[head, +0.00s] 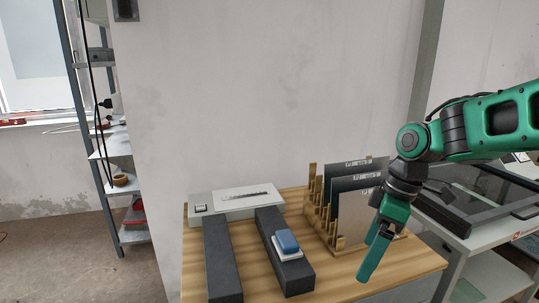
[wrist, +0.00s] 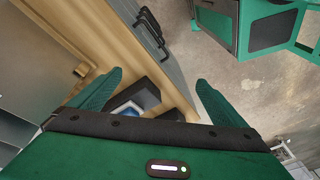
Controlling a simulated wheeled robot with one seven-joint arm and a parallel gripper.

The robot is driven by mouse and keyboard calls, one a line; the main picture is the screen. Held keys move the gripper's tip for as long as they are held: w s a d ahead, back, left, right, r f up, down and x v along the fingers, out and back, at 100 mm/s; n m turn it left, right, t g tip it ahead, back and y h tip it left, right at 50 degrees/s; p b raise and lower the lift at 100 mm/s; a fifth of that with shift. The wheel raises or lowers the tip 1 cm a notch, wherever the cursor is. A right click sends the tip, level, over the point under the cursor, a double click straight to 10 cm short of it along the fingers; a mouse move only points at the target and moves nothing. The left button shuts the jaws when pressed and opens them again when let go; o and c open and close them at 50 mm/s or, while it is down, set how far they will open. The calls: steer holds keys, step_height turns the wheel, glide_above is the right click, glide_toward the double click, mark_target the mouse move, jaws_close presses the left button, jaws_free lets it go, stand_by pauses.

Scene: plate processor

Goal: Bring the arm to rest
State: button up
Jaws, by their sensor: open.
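My green arm reaches in from the right in the head view. My gripper (head: 376,249) hangs pointing down in front of the plate rack, over the right front part of the wooden table (head: 335,287). In the wrist view my gripper (wrist: 150,95) shows two green fingers spread well apart with nothing held between them. The table edge and part of the floor show beyond the fingers.
A wooden rack (head: 312,205) holds dark and silver plates (head: 354,215) close behind my gripper. Two dark blocks (head: 222,262) lie left, one bearing a blue-and-white item (head: 287,242). A grey box (head: 236,200) sits behind. A glass-topped machine (head: 480,190) stands right.

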steer(key=s+d+f+m+h, duration=0.2)
steer(key=s+d+f+m, duration=0.1)
steer(key=s+d+m, duration=1.5)
steer(key=shift+s+d+f+m, duration=0.2)
steer(key=shift+s+d+m, duration=0.15)
steer(key=shift+s+m, duration=0.2)
steer(key=shift+w+f+h, duration=0.25)
steer(key=shift+w+h, duration=0.05)
steer(key=shift+w, duration=0.35)
steer(key=shift+c, duration=0.7)
